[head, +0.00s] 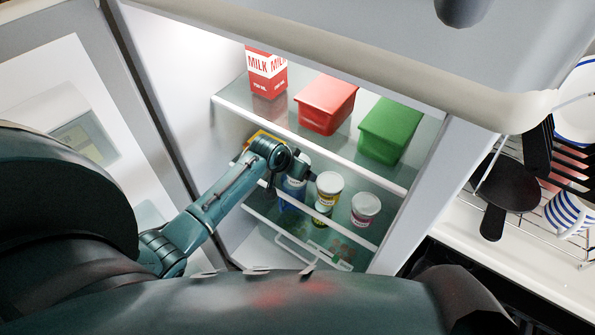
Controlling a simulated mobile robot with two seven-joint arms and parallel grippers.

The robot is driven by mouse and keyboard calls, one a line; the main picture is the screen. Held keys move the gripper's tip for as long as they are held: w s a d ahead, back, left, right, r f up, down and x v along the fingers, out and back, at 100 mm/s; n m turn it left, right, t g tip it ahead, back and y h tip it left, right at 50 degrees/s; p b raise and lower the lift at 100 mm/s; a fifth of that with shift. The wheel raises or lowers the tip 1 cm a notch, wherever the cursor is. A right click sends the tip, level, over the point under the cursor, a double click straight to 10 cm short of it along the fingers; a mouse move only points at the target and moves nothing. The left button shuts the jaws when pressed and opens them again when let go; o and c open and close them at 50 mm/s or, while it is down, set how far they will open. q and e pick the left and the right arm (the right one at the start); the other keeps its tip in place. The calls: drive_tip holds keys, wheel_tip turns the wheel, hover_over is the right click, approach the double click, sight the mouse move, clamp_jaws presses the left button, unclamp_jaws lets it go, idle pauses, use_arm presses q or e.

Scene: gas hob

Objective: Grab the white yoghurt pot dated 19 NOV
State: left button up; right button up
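Several white-lidded pots stand on the lower shelf of an open fridge. One pot with a yellow label (328,193) is in the middle, and one with a pink label (365,209) is to its right. A pot with a blue label (292,192) is to the left, partly hidden by my gripper. No date is legible, so I cannot tell which pot is dated 19 NOV. My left gripper (304,174) is inside the fridge, over the blue-label pot and left of the yellow-label pot. Its finger opening is unclear. My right gripper is not in view.
On the shelf above stand a milk carton (267,74), a red box (326,104) and a green box (391,130). A yellow item (262,137) lies behind my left arm. The shelf edge (310,144) runs above the pots. A dish rack with a black pan (507,187) is outside right.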

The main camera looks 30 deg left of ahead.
use_arm(q)
drive_tip(key=c, duration=0.9)
drive_tip(key=shift+c, duration=0.5)
drive_tip(key=shift+r, duration=0.15)
